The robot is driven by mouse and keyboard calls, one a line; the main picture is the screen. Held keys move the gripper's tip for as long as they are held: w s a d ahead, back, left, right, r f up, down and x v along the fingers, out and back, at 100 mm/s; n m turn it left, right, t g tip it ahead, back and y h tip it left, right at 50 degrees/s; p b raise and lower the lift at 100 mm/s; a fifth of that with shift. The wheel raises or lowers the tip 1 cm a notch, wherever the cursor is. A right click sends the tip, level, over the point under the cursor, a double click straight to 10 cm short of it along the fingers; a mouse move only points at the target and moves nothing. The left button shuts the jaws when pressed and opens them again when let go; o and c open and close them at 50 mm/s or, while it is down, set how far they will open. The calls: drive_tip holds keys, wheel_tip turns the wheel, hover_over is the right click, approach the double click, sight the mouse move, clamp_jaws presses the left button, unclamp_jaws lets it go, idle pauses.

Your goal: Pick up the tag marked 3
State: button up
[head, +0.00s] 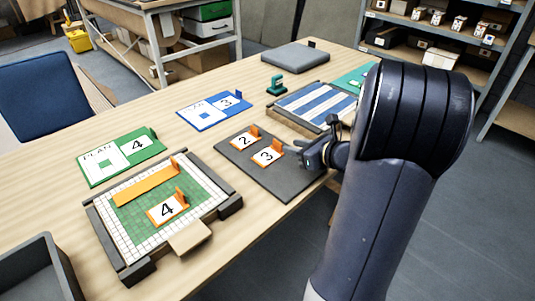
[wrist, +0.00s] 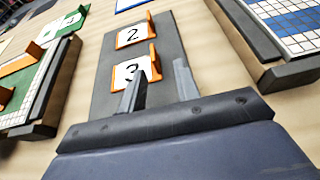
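The tag marked 3 (head: 267,157) is a white plate with an orange border and an upright orange tab. It lies on a dark grey tray (head: 290,186), beside the tag marked 2 (head: 243,141). My gripper (head: 300,151) is just right of the tag marked 3, low over the tray. In the wrist view, my gripper (wrist: 161,68) has its fingers apart with nothing held. There the tag marked 3 (wrist: 126,71) is partly covered by the left finger. Its tab (wrist: 155,66) appears between the fingertips; I cannot tell whether they touch it.
A green-and-white mosaic panel (head: 122,215) with an orange tag marked 4 (head: 165,211) stands at the left. A blue-striped panel (head: 318,102) stands behind my gripper. Green (head: 91,176) and blue (head: 190,119) plan cards lie behind. Bare wood (head: 222,158) separates the panel and tray.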

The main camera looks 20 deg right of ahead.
sight(280, 143)
drive_tip(key=x, duration=0.3)
drive_tip(key=shift+a, duration=0.1)
drive_tip(key=shift+a+r+b+x, duration=0.15)
drive_tip(key=shift+r+b+x, duration=0.05)
drive_tip(key=shift+x, duration=1.15)
drive_tip(key=shift+a+r+b+x, duration=0.15)
drive_tip(key=shift+x, duration=1.2)
drive_tip(key=shift+c, duration=0.3)
clamp_jaws()
